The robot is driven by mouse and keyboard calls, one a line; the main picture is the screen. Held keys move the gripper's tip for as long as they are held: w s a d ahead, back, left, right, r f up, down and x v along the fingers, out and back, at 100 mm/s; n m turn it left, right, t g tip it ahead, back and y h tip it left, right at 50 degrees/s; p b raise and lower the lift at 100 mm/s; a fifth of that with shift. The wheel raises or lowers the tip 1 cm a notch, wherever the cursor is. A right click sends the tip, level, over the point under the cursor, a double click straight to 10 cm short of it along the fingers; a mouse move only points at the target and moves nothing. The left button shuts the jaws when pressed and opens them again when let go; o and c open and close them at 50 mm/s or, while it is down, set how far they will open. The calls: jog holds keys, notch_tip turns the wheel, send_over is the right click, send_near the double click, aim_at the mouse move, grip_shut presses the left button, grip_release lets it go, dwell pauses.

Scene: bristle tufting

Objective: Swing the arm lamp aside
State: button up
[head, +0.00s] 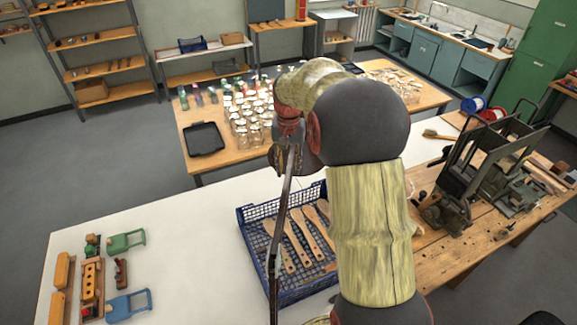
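The thin dark jointed bar of the arm lamp (284,205) rises from the bottom edge of the head view, in front of the blue crate, up to my gripper. Its lamp head cannot be made out clearly. My gripper (287,160) is at the top end of this bar, at or very near it. My fingers are small, dark and partly hidden, so I cannot tell whether they are open or shut on the lamp. My arm covers the area to the right of the lamp.
A blue crate (247,222) with several wooden brush handles sits on the white table (190,250). Coloured clamps and wooden blocks lie at the left. A machine (450,210) stands on the wooden bench at right. A table with glass jars and a black tray (204,139) is behind.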

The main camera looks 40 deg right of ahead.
jog(key=shift+c, duration=0.5)
grip_shut()
dwell(0.3)
